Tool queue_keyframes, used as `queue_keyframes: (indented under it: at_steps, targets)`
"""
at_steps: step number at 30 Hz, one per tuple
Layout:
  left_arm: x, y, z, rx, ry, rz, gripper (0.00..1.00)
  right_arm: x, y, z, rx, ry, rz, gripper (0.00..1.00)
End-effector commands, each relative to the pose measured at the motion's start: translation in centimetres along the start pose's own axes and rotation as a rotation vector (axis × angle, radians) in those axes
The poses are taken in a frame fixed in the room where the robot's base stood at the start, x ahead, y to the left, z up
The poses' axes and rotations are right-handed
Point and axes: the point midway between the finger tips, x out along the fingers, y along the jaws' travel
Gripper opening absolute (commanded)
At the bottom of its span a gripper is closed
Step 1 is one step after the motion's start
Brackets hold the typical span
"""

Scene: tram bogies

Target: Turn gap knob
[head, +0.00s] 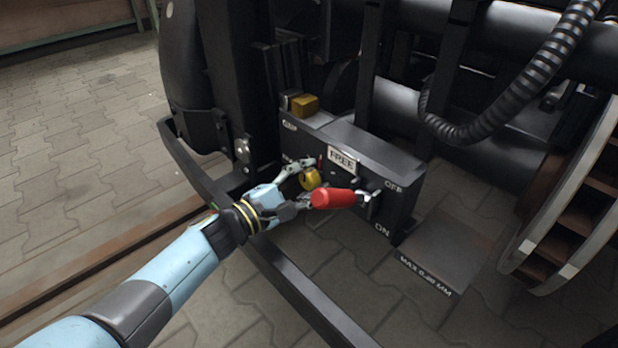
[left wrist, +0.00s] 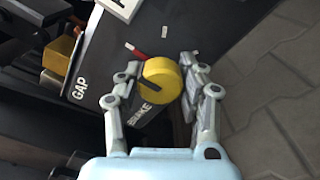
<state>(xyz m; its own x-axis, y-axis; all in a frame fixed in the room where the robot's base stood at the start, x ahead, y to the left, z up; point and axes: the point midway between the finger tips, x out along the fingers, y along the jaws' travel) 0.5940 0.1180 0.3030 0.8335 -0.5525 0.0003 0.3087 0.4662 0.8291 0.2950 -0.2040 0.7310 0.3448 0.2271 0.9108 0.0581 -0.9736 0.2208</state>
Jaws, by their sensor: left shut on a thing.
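The yellow round gap knob (head: 310,179) is on the front of a black control box (head: 345,150) on the bogie. My left gripper (head: 310,182) reaches it from the left, one finger above and one below. In the left wrist view the yellow knob (left wrist: 160,80) sits between the two fingers of my left gripper (left wrist: 160,66), which is shut on it. A dark pointer line crosses the knob's face. A short red mark and a white mark show on the panel beyond it. My right gripper is not in view.
A red-handled lever (head: 332,198) sticks out just right of the knob, close to my lower finger, by OFF and ON lettering. A FREE plate (head: 342,159) is above. A yellow block (head: 305,104) is behind the box. A black rail (head: 290,275) runs below my wrist.

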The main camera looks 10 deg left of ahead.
Motion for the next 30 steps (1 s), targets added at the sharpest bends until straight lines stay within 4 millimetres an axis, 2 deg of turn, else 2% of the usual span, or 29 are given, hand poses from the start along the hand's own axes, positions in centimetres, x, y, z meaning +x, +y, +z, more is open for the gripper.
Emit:
queue_keyframes:
  at_steps: [12,13,18,26,30]
  targets:
    - [-0.1,-0.2,-0.1,0.004,0.002,-0.003,0.06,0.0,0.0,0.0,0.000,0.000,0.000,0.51]
    - [-0.1,-0.2,-0.1,0.004,0.002,-0.003,0.42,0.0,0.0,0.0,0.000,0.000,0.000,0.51]
    - [-0.1,-0.1,-0.1,0.004,0.001,-0.002,0.63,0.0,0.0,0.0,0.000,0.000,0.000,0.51]
    - [-0.1,-0.1,0.0,0.004,0.001,-0.001,0.63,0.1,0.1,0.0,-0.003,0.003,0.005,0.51]
    - [-1.4,-0.2,-0.1,0.005,0.002,-0.004,0.63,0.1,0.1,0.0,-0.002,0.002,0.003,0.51]
